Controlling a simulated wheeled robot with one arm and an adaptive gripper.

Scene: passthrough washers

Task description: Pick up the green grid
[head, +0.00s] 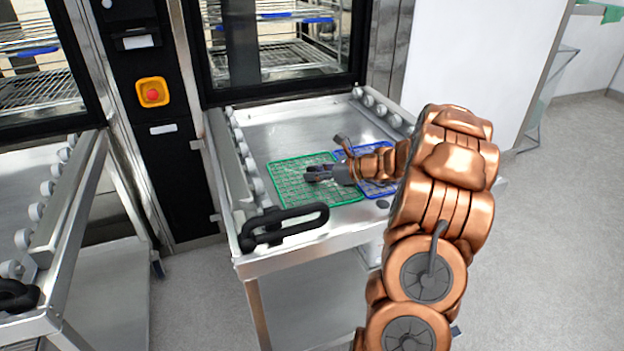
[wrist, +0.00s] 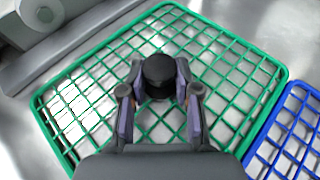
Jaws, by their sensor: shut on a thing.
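The green grid (head: 290,177) lies on the metal top of the cart in front of the washer, left of a blue grid (head: 374,188). My gripper (head: 311,174) reaches in from the right and is over the middle of the green grid. In the wrist view the green grid (wrist: 228,52) fills most of the picture, and my gripper (wrist: 159,100) is at its middle, closed on a dark round knob (wrist: 159,72) there. How the knob joins the grid is hidden. The grid looks flat and level; I cannot tell if it touches the cart top.
The cart (head: 290,118) has raised side rails with rollers and a black handle (head: 285,227) at its front left. The washer's glass door (head: 280,45) stands behind it. A second cart (head: 50,235) is at the left. Open floor (head: 560,230) lies to the right.

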